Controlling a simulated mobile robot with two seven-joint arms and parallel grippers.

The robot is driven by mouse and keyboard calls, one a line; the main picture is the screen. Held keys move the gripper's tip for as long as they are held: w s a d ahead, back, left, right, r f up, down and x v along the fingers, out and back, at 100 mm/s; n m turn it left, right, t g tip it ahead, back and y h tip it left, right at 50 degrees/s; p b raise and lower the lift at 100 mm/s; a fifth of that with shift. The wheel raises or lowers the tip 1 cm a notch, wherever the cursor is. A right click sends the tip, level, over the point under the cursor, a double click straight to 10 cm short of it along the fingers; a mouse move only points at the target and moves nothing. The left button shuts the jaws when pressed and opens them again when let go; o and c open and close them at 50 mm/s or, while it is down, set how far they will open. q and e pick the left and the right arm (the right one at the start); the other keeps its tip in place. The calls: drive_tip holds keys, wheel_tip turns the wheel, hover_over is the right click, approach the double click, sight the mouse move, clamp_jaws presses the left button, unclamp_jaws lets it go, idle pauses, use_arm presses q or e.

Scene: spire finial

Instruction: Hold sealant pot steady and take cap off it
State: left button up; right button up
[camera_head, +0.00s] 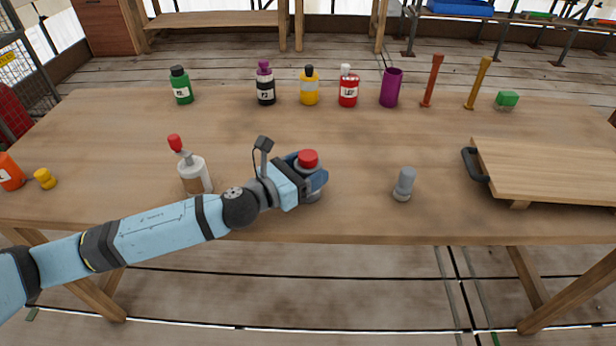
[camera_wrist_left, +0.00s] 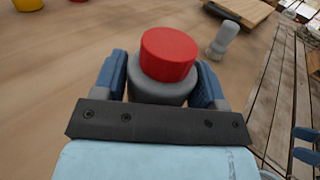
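The sealant pot (camera_head: 312,195) is a grey round pot with a red cap (camera_head: 308,158) on top. It stands upright near the table's front edge. My left gripper (camera_head: 308,178) is around the pot's body, below the cap. In the left wrist view the blue fingers press on both sides of the grey pot (camera_wrist_left: 160,92), and the red cap (camera_wrist_left: 168,54) sits on it, above the fingers. My right gripper is not in the head view. Blue finger-like parts at the right edge of the left wrist view may be it, cut off by the frame.
A white-brown bottle with a red tip (camera_head: 194,175) stands left of the pot. A grey peg-like piece (camera_head: 404,185) stands to its right, before a wooden board (camera_head: 545,172) with a black handle. Several bottles and a purple cup (camera_head: 390,88) line the back. The table's middle is clear.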

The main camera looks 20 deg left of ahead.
use_arm(q)
drive_tip(key=c, duration=0.5)
drive_tip(key=shift+r, duration=0.1)
wheel_tip(320, 180, up, 20)
drive_tip(key=p, duration=0.7)
drive_tip(key=o, duration=0.5)
drive_tip(key=shift+c, duration=0.2)
drive_tip(key=c, duration=0.8)
drive_tip(key=shift+o, duration=0.2)
drive_tip(key=shift+f, duration=0.2)
